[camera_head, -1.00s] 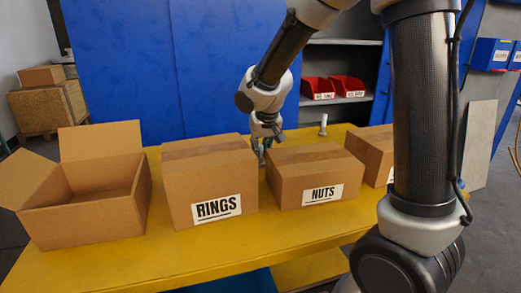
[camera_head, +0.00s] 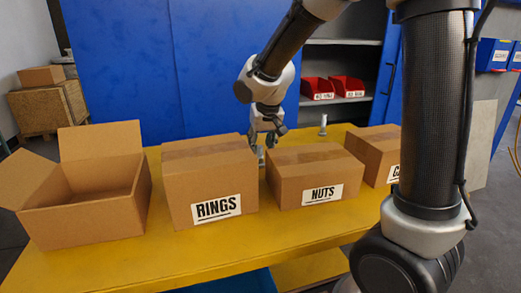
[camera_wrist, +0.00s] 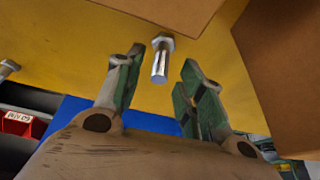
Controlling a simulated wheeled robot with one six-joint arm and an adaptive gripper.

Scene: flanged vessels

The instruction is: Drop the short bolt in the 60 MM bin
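A silver bolt (camera_wrist: 160,60) stands on its head on the yellow table, shank toward my gripper, ahead of the gap between the fingers in the wrist view. In the head view this bolt (camera_head: 261,156) shows between the RINGS and NUTS boxes. My gripper (camera_head: 266,140) is open and empty just above it; its fingers (camera_wrist: 155,90) are apart in the wrist view. A second bolt (camera_head: 323,125) stands behind the NUTS box and shows at the left edge of the wrist view (camera_wrist: 7,69). I cannot tell which is shorter.
The RINGS box (camera_head: 208,175) and NUTS box (camera_head: 312,167) stand closely on either side of my gripper. An open empty carton (camera_head: 90,215) is at left, another box (camera_head: 374,150) at right. The red bins sit on a grey cabinet shelf. Blue bins (camera_head: 492,54) hang at far right.

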